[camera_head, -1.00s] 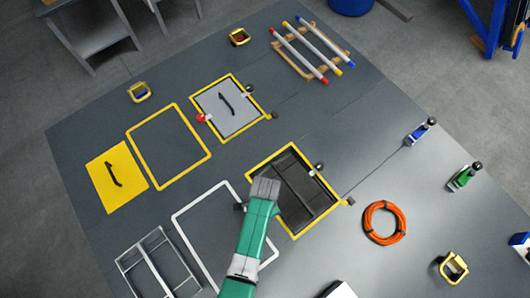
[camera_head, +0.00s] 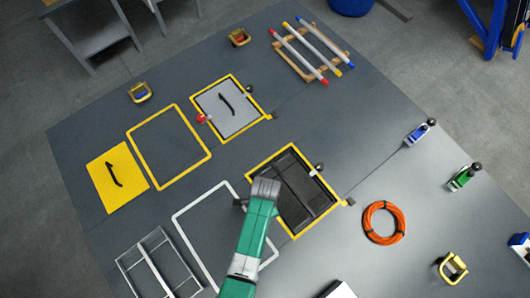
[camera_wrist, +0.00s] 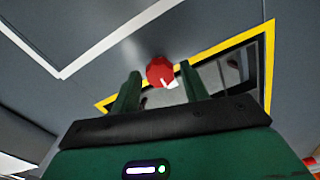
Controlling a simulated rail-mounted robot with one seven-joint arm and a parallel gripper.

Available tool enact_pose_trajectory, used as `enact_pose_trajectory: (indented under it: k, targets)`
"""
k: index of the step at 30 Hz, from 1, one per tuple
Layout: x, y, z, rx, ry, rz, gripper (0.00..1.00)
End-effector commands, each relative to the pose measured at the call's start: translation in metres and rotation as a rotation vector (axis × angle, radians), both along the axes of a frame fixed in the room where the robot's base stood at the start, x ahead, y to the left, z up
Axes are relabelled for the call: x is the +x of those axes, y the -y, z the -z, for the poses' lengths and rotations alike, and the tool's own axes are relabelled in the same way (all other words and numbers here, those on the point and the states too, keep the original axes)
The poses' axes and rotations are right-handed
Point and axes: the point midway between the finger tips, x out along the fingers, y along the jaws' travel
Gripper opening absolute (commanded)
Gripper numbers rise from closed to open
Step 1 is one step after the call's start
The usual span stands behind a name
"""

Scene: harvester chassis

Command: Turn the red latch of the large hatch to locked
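The large hatch (camera_head: 314,205) is a dark panel in a yellow frame at the middle of the head view. My gripper (camera_head: 265,184) hangs over its upper-left edge and hides part of the frame. In the wrist view my gripper (camera_wrist: 160,84) has its two green fingers apart. The red latch (camera_wrist: 159,70) shows there as a red knob with a small white mark, between and just beyond the fingertips, beside the yellow frame. Gaps show on both sides of it. In the head view this latch is hidden by my gripper. Whether the fingers touch it I cannot tell.
A smaller grey hatch (camera_head: 226,106) with its own red knob (camera_head: 202,118) lies farther back. A black knob (camera_head: 319,167) stands at the large hatch's far side. A white frame outline (camera_head: 187,245) lies left of my arm, and an orange cable coil (camera_head: 384,237) right.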

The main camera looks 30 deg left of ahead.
Motion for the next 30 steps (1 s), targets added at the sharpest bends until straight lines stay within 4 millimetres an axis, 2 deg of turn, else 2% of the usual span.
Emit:
enact_pose_trajectory:
  k: [10,21,24,30]
  targets:
    - [0.0,0.0,-0.004,0.0,0.0,-0.001,0.53]
    - [0.001,0.0,-0.07,0.0,0.003,-0.001,0.53]
    - [0.0,0.0,-0.077,0.0,0.001,-0.001,0.53]
    - [0.0,0.0,-0.078,-0.001,-0.001,-0.001,0.53]
